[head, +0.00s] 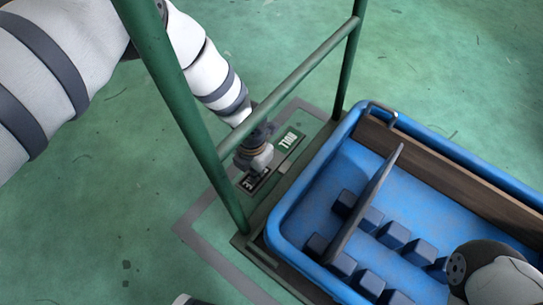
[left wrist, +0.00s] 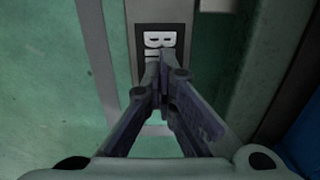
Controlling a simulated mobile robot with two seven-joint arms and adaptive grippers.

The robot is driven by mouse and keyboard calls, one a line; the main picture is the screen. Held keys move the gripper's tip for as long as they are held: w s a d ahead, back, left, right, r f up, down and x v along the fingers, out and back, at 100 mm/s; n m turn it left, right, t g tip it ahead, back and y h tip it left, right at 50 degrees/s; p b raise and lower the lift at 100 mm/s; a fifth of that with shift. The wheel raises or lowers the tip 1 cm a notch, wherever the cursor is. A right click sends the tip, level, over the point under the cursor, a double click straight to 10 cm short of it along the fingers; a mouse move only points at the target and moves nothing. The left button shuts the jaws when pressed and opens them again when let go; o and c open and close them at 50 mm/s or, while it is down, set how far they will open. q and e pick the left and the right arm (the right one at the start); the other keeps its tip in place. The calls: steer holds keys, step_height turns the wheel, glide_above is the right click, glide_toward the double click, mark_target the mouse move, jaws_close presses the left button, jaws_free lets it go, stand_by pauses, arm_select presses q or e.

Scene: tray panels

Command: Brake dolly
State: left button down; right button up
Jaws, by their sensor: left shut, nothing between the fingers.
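The dolly has a green tubular handle frame (head: 285,85) and a dark green deck edge (head: 257,232), with a blue tray on top. Low at its handle end is a green plate (head: 289,146) with pale upside-down letters that seem to read ROLL. Beside it is a dark plate (head: 248,184) with pale letters, partly hidden by my left gripper (head: 259,170). The left gripper is shut and empty, reaching down behind the handle bar. In the left wrist view its fingertips (left wrist: 164,62) meet over the dark lettered plate (left wrist: 160,40). I cannot tell whether they touch it.
The blue tray (head: 275,222) holds a thin upright panel (head: 366,205) between dark blocks, and a brown panel (head: 455,178) along its far side. The handle posts stand close to my left arm. A grey line (head: 190,226) marks the green floor, which is open at left.

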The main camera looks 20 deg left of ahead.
arm_select(q)
steer(key=shift+f+b, duration=0.3)
steer(key=shift+f, duration=0.15)
step_height(320, 180, up, 3)
steer(key=p, duration=0.3)
steer(key=shift+r+p, duration=1.4)
steer(key=shift+r, duration=0.7)
steer(key=shift+f, duration=0.1)
